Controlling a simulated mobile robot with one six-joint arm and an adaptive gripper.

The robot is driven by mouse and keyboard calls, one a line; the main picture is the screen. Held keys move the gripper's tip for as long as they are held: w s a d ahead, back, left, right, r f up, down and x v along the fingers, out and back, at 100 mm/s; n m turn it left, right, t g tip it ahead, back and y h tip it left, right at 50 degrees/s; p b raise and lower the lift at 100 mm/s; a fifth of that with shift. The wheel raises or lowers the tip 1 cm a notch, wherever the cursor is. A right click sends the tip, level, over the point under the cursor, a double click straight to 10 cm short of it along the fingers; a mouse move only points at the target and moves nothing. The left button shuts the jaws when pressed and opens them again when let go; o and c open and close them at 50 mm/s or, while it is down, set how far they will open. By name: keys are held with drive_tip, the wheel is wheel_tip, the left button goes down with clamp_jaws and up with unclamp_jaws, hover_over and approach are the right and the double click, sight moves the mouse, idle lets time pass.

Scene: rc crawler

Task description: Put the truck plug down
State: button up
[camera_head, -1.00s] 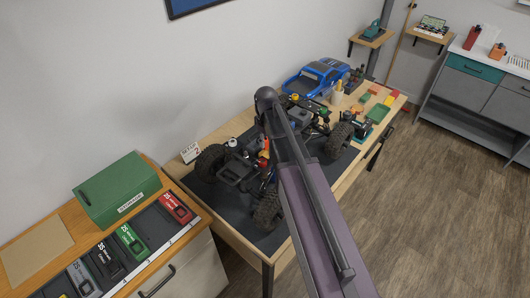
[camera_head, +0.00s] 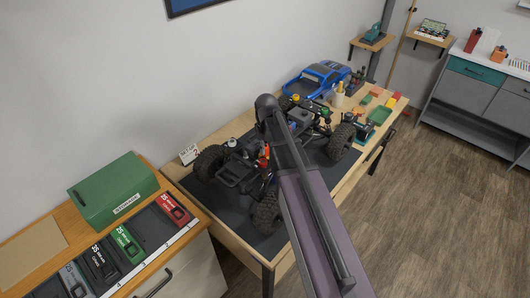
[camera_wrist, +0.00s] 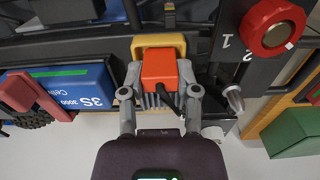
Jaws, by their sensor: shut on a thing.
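The truck plug is an orange block (camera_wrist: 160,68) with a dark cable, seen in the wrist view. My gripper (camera_wrist: 161,88) is shut on it, one grey finger on each side. A yellow socket-like piece (camera_wrist: 158,43) is right behind the plug; I cannot tell whether they touch. The truck chassis (camera_head: 238,172) stands on a dark mat on the wooden bench in the head view, with my arm across it. My gripper is hidden there behind my arm. A blue battery marked 3S (camera_wrist: 75,88) lies left of the plug in the wrist view.
A red round knob (camera_wrist: 272,27) by the marks 1 and 2 is at upper right in the wrist view. In the head view, a green box (camera_head: 113,190) and battery packs (camera_head: 128,243) stand on the left counter. A blue truck body (camera_head: 313,83) lies behind the chassis.

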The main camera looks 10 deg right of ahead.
sight(266, 146)
drive_tip(key=shift+f, duration=0.4)
drive_tip(key=o, duration=0.9)
drive_tip(key=shift+c, duration=0.2)
drive_tip(key=shift+r, duration=0.2)
wheel_tip(266, 146, up, 12)
drive_tip(key=p, duration=1.2)
drive_tip(key=s+m, duration=0.7)
drive_tip(key=s, duration=0.9)
drive_tip(key=shift+a, duration=0.2)
